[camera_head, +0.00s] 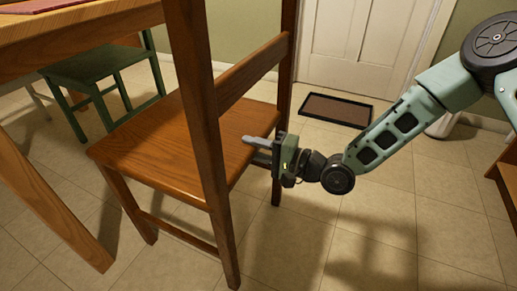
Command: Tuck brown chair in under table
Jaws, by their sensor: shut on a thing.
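The brown chair (165,143) stands upright on the tiled floor, its seat facing left and its tall back on the right side. The wooden table (85,30) is at the top left, with one leg (65,220) in front. The chair's seat shows uncovered beside the table; how far its front edge is from the table is hard to tell. My gripper (260,148) is at the back of the chair, at seat height, shut on the chair by its right rear post. One finger shows over the seat; the other is partly hidden.
A green chair (98,72) stands beyond the table's edge at the left. A dark-rimmed doormat (335,110) lies before a white door (360,45). Wooden furniture (507,180) stands at the right edge. The floor behind the brown chair is clear.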

